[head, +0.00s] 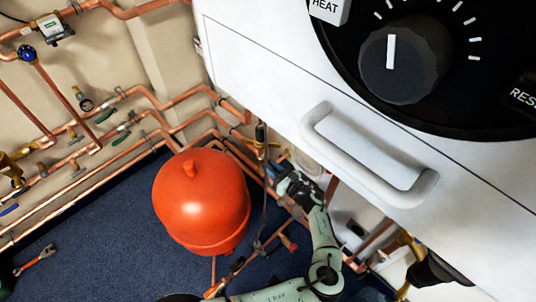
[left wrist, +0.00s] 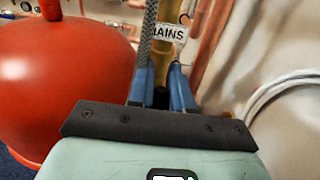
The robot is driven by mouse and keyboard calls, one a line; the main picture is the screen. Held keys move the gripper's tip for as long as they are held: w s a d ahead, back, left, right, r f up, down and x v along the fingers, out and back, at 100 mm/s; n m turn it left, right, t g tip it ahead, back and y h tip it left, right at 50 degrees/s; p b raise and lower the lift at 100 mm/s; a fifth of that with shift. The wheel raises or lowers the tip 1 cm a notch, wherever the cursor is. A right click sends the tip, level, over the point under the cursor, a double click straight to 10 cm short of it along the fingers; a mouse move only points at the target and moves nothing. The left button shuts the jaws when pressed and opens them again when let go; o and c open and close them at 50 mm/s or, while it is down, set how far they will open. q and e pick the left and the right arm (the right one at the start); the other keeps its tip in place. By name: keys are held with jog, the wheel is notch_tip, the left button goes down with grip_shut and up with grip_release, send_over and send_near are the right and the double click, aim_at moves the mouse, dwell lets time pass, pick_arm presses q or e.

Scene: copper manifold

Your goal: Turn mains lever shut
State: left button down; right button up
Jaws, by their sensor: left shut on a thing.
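The MAINS tag (left wrist: 170,32) hangs on a brass-coloured upright pipe (left wrist: 188,12) straight ahead of my left gripper in the left wrist view. My left gripper (left wrist: 161,92) has its two blue fingers a little apart, closed on the mains lever, which is mostly hidden between and behind them. In the head view my left gripper (head: 277,172) is low beside the pipes, under the white boiler's edge. A brass fitting (head: 263,144) shows just above it. The lever's angle cannot be made out. My right gripper is not in view.
A red expansion tank (head: 202,200) stands close left of my left gripper; it also fills the left of the wrist view (left wrist: 60,85). The white boiler (head: 270,70) with its handle (head: 370,160) overhangs at right. Copper pipes (head: 180,95) line the wall. A wrench (head: 35,260) lies on the blue floor.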

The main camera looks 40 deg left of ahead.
pick_arm(q)
jog(key=shift+f+m, duration=0.2)
jog(key=shift+m, duration=0.5)
jog(key=shift+f, duration=0.1)
dwell(1.4)
jog(key=c, duration=1.1)
grip_release()
jog(key=shift+w, duration=0.1)
jog(key=shift+d, duration=0.1)
jog(key=shift+s+d+r+p, duration=0.15)
jog(key=shift+s+d, duration=0.1)
jog(key=shift+d, duration=1.9)
jog(key=shift+s+d+p, duration=0.15)
jog(key=shift+s+d, duration=0.1)
jog(key=shift+d, duration=1.95)
jog(key=shift+s+d+r+p, duration=0.15)
jog(key=shift+s+d, duration=0.1)
jog(key=shift+d, duration=1.9)
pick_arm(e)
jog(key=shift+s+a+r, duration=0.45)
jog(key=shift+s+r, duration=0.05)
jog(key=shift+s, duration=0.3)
pick_arm(q)
jog(key=shift+f, duration=0.1)
